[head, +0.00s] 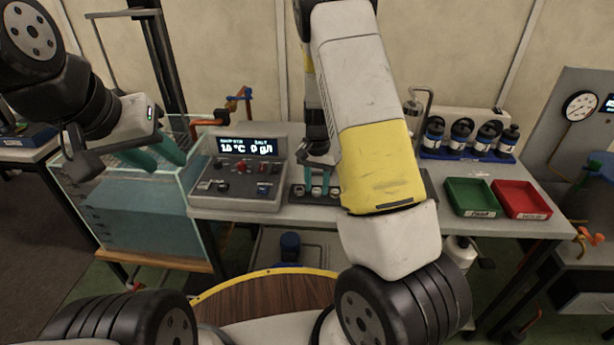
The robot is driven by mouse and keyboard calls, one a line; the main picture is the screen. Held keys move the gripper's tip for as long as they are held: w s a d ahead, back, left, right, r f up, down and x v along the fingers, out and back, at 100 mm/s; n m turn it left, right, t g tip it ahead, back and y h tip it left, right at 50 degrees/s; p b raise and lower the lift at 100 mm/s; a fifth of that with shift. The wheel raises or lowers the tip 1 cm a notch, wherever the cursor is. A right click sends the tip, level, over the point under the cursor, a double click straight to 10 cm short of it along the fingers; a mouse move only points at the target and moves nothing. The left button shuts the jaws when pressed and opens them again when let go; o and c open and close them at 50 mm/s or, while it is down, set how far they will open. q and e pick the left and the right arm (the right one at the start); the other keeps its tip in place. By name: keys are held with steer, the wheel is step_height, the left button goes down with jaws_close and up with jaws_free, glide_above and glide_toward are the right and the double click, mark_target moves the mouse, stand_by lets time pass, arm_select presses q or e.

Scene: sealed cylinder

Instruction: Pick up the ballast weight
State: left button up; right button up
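Several small pale, round-topped pieces stand in a dark rack (297,198) on the bench, right of the grey control box; I take them for the weights, but cannot tell which is the ballast weight. My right gripper (318,187) points down at this rack, its teal fingers around or just above a middle piece (316,191). The fingers are apart, but whether they touch the piece is too small to tell. My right arm hides the rack's right part. My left gripper (168,165) is open and empty above the glass water tank (150,215).
The grey control box (240,170) with a lit display stands between tank and rack. A green tray (470,197) and a red tray (521,199) lie at the right. Dark bottles (460,133) stand in a blue holder behind.

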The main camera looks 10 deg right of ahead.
mark_target(316, 193)
steer(key=shift+f, duration=0.35)
jaws_close()
steer(key=shift+r, duration=0.1)
steer(key=shift+r, duration=0.55)
steer(key=shift+s+a+r, duration=0.15)
steer(key=shift+s+r, duration=0.15)
steer(key=shift+r, duration=0.35)
steer(key=shift+s+a+r, duration=0.1)
steer(key=shift+s+r, duration=0.15)
steer(key=shift+r, duration=0.35)
steer(key=s+a, duration=0.3)
steer(key=s, duration=0.3)
steer(key=s+a+r, duration=0.1)
steer(key=s+a, duration=0.2)
steer(key=s, duration=0.4)
steer(key=shift+s+r, duration=0.2)
steer(key=shift+s, duration=0.05)
